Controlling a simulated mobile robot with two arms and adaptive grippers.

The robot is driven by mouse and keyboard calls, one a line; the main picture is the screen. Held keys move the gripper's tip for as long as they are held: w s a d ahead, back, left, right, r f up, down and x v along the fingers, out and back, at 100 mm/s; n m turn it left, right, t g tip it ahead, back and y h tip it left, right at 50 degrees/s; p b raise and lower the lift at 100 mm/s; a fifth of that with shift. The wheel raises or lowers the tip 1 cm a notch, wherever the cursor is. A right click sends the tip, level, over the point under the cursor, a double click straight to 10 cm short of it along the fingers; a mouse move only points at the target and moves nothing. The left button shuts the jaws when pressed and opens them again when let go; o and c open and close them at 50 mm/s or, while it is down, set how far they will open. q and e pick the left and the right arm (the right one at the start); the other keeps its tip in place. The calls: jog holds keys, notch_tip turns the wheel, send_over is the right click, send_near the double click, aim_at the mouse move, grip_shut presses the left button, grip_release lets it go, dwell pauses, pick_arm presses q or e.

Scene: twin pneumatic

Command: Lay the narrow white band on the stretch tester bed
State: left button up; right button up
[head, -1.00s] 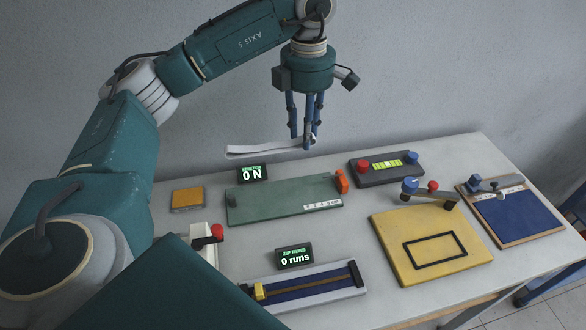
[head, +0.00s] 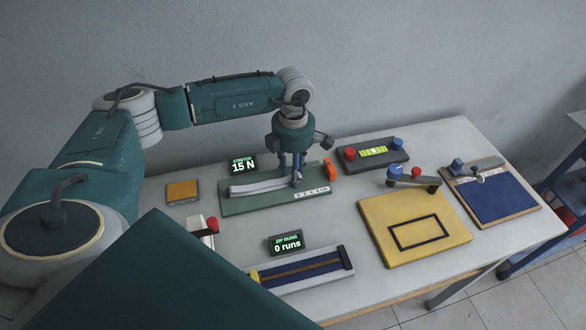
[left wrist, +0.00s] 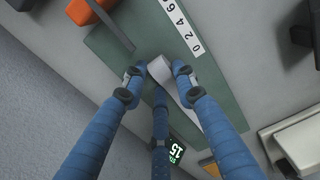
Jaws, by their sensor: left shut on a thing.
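The narrow white band (head: 262,187) runs lengthwise over the green stretch tester bed (head: 250,206), its far end near the bed's left edge. My left gripper (head: 297,182) is shut on the band's right end, low over the bed, left of the orange block (head: 330,168). In the left wrist view the fingers (left wrist: 158,72) close around the band (left wrist: 178,88), above the green bed (left wrist: 225,110). Whether the whole band touches the bed cannot be told. My right gripper is not in view.
A yellow board (head: 385,225), a blue pad (head: 495,205) and a dark level box (head: 372,154) are to the right. An orange-yellow block (head: 182,191) lies left. Bare tabletop separates them.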

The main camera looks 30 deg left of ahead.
pick_arm(q)
jog(key=shift+f, duration=0.1)
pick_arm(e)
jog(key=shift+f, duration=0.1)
pick_arm(q)
jog(key=shift+f, duration=0.15)
jog(key=o, duration=1.1)
jog(key=shift+c, duration=0.2)
jog(key=shift+o, duration=0.4)
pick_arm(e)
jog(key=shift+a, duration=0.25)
pick_arm(q)
jog(key=shift+r, duration=0.25)
notch_tip(320, 180, up, 12)
jog(key=b, duration=0.4)
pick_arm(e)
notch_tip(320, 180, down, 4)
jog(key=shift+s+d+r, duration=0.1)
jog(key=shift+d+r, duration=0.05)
